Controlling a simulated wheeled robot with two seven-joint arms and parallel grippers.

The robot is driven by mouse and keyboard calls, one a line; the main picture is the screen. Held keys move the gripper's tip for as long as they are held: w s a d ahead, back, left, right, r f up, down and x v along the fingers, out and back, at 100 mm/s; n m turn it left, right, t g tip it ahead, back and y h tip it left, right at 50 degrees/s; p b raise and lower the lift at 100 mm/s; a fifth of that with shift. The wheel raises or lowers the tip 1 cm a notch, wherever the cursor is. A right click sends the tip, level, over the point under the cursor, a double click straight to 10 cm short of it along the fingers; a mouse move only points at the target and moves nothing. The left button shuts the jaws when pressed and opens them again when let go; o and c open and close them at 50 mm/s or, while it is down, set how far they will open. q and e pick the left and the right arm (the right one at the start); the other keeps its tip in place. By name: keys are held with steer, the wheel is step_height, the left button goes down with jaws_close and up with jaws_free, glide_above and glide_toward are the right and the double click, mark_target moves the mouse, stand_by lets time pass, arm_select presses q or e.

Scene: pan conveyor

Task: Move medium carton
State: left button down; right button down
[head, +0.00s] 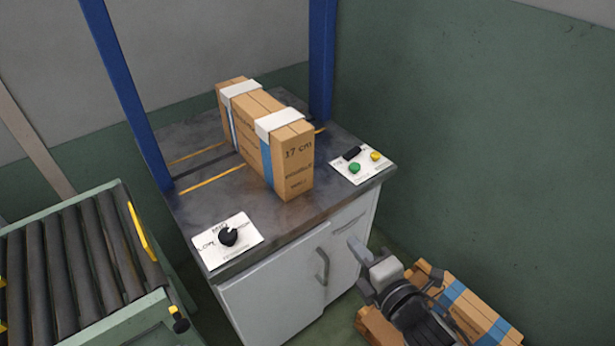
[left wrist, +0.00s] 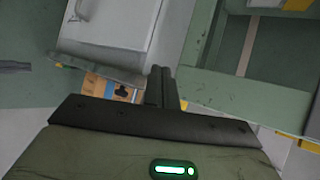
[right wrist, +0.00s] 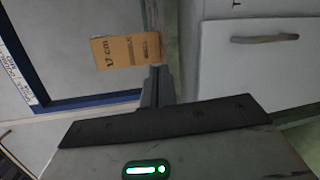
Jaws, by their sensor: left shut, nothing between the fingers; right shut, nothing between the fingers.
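A tall brown carton (head: 292,165) marked "17 cm", with white and blue bands, stands upright on the dark cabinet top. A brown "17 cm" face (right wrist: 125,52) also shows in the right wrist view, beyond the fingers. My right gripper (head: 358,248) is shut and empty, in front of the cabinet's right side and apart from the carton. Its closed fingers show in the right wrist view (right wrist: 156,75). My left gripper (left wrist: 161,75) is shut and empty in its wrist view and is not seen in the head view. No label reading "medium" is legible.
Other blue-banded cartons (head: 475,312) lie low at the right, partly behind my arm. A roller conveyor (head: 75,270) stands left. The cabinet top holds a black knob panel (head: 228,238) and a button panel (head: 362,163). Blue posts (head: 322,60) rise beside it.

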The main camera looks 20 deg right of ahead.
step_height(320, 180, up, 2)
steer(key=w+n+t+y, duration=0.1)
steer(key=w+n+y, duration=0.1)
steer(key=n, duration=0.9)
steer(key=n+y+p, duration=0.2)
steer(key=n+p, duration=0.1)
steer(key=n, duration=0.4)
glide_toward(300, 176)
steer(key=x, duration=0.5)
steer(key=shift+w+a, duration=0.15)
steer(key=shift+w, duration=0.1)
steer(key=shift+w+a, duration=0.2)
steer(key=shift+w, duration=0.4)
steer(key=shift+w, duration=0.1)
